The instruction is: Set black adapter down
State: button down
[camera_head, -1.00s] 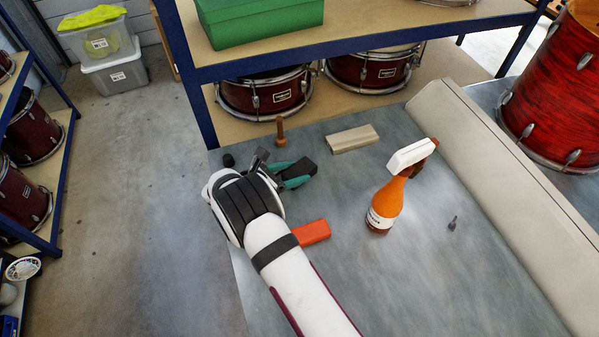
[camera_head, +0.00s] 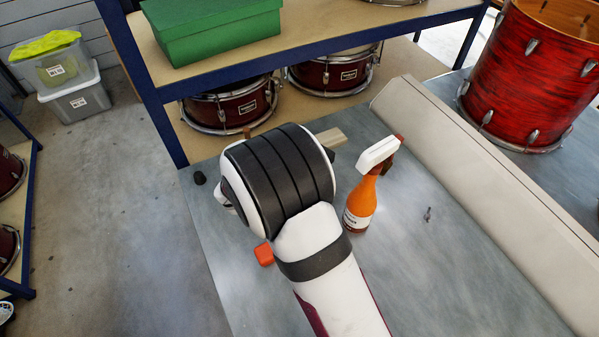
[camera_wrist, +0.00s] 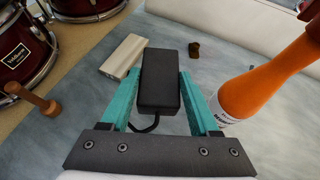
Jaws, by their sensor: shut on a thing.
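The black adapter (camera_wrist: 160,80) is a dark rectangular block with a black cable curling below it. In the wrist view it sits between the teal fingers of my gripper (camera_wrist: 160,92), which is shut on it. The bench top (camera_wrist: 82,112) shows beneath and around it; the exact gap under the adapter is hard to judge. In the head view my arm's wrist hides both the gripper and the adapter.
An orange spray bottle (camera_head: 360,204) stands close right of my arm. A beige block (camera_wrist: 123,54) lies beyond the gripper, left of the adapter. A wooden peg (camera_wrist: 36,102) is at left. An orange block (camera_head: 264,254) lies beside my arm. Clear bench (camera_head: 430,270) lies front right.

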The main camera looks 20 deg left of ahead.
jog(key=shift+d+r, duration=0.15)
jog(key=shift+d, duration=0.1)
jog(key=shift+r, duration=0.4)
notch_tip(320, 180, up, 25)
jog(key=s+d+m+g+h, duration=0.35)
jog(key=s+d, duration=0.45)
jog(key=d, duration=0.4)
jog(key=s+d+m+g+h, duration=0.3)
jog(key=s+d+m, duration=0.3)
jog(key=d, duration=0.6)
jog(key=shift+n, duration=0.25)
jog(key=f, duration=1.2)
jog(key=s+f, duration=0.1)
jog(key=f, duration=2.3)
jog(key=shift+s+d+f, duration=0.25)
jog(key=shift+s+d, duration=0.05)
jog(key=shift+f, duration=0.1)
jog(key=shift+c, duration=0.6)
grip_release()
